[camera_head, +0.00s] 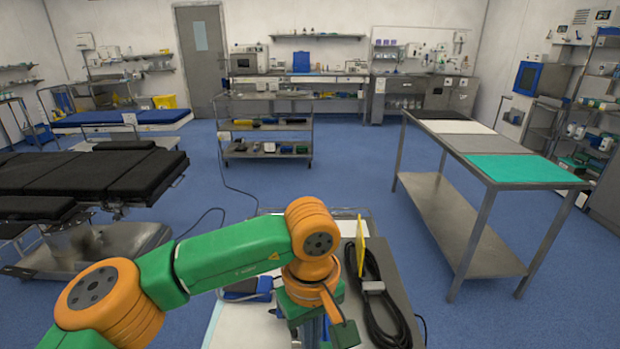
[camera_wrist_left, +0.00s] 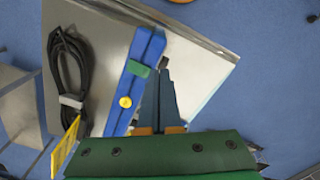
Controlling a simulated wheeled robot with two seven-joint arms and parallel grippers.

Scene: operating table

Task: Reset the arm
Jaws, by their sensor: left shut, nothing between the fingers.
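My left arm (camera_head: 230,255), green and orange, comes in from the left and bends down over a cart (camera_head: 225,325) in front of me. My left gripper points down at the bottom of the head view, largely hidden behind the wrist. In the left wrist view, the gripper's dark fingers (camera_wrist_left: 164,72) are together and empty above the cart top. A long blue object (camera_wrist_left: 135,80) with a green block and a yellow knob lies beside the fingers, to their left. My right gripper is in neither view.
A coiled black cable (camera_head: 382,310) and an upright yellow plate (camera_head: 361,245) are on the cart's right side. A steel table (camera_head: 450,215) stands at right, a black operating table (camera_head: 90,175) at left. Blue floor (camera_head: 340,160) is open beyond the cart.

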